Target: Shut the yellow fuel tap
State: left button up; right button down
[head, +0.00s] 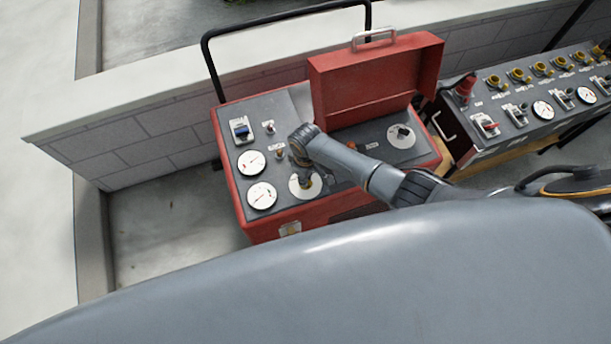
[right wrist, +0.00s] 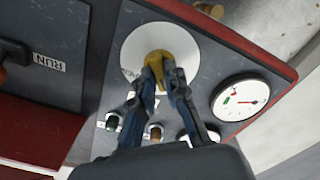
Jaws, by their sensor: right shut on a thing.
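The yellow fuel tap (right wrist: 158,60) stands on a round white plate (right wrist: 134,46) on the panel in the right wrist view. My right gripper (right wrist: 163,72) has its two fingers closed around the tap. In the head view the right gripper (head: 308,184) reaches down over the white plate (head: 297,190) at the front of the red machine (head: 262,230). My wrist hides much of the tap there. The lettering beside the plate is partly covered and I cannot read it. My left gripper is not in view.
Two white gauges (head: 252,163) and a blue switch (head: 240,129) are left of my gripper. An open red lid (head: 375,85) rises behind my arm. A second panel (head: 520,105) with several yellow connectors stands at the right. A black handle bar (head: 215,70) and low wall are behind.

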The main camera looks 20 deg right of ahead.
jog(key=shift+n, duration=0.6)
jog(key=c, duration=1.4)
grip_release()
jog(key=shift+o, duration=0.2)
jog(key=shift+r, duration=0.1)
notch_tip(320, 180, up, 12)
